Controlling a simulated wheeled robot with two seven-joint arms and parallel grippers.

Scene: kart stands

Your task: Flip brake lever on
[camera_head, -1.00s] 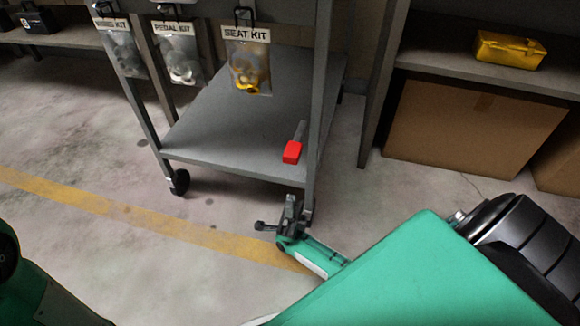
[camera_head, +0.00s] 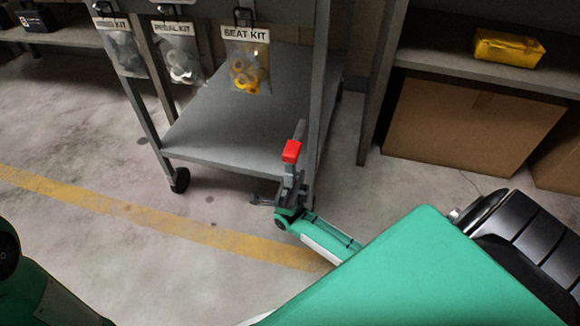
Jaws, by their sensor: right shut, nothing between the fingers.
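The brake lever (camera_head: 292,150) has a red end and a grey shaft. It sits at the right front leg of the grey cart, with the shaft pointing up and back. My right gripper (camera_head: 291,178) is shut and empty. Its fingertips are right at the lower edge of the red end in the picture; I cannot tell if they touch it. My left gripper is out of view; only part of my left arm shows at the lower left.
The grey cart (camera_head: 215,135) stands on casters, with bagged kits hanging on its front, among them the seat kit (camera_head: 246,62). A shelf at the right holds a yellow toolbox (camera_head: 508,48) above a cardboard box (camera_head: 470,122). The floor at the left is clear.

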